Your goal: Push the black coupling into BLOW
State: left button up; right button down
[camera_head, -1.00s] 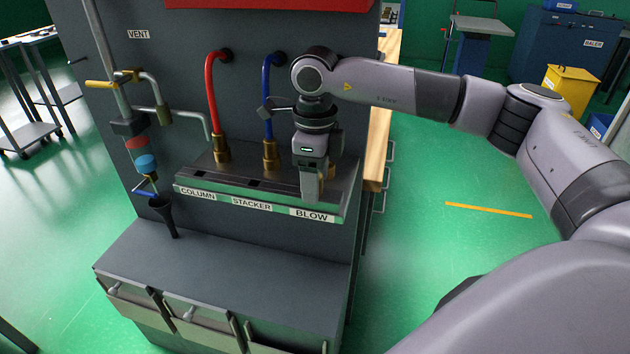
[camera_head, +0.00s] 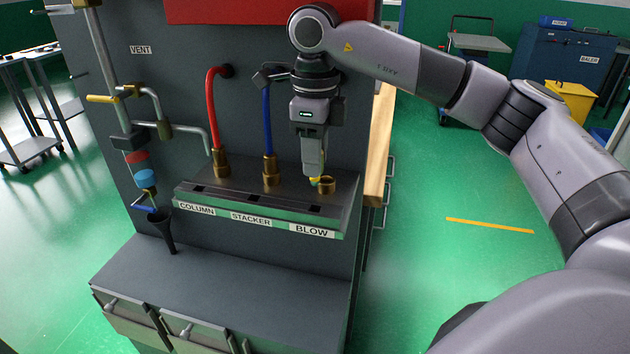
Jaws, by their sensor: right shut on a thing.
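My right gripper (camera_head: 313,172) is above the right end of the grey manifold ledge, over the BLOW label (camera_head: 311,230). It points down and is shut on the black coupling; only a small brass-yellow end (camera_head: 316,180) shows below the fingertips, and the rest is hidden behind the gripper. Whether that end touches the ring I cannot tell. My left gripper is not in view.
A red hose (camera_head: 211,100) ends in brass above COLUMN (camera_head: 197,208), and a blue hose (camera_head: 267,120) above STACKER (camera_head: 250,218). Valve pipes and a black funnel (camera_head: 166,230) are at the left. The lower shelf (camera_head: 230,280) is clear.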

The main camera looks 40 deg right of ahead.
notch_tip(320, 180, up, 2)
jog(key=shift+r, duration=0.15)
jog(key=shift+r+p, duration=0.3)
jog(key=shift+r, duration=0.1)
jog(key=shift+r+p, duration=0.9)
jog(key=shift+r, duration=0.1)
jog(key=shift+r+p, duration=0.65)
jog(key=shift+r, duration=0.5)
jog(key=shift+f+b, duration=0.85)
jog(key=shift+f, duration=0.7)
jog(key=c, duration=0.8)
grip_release()
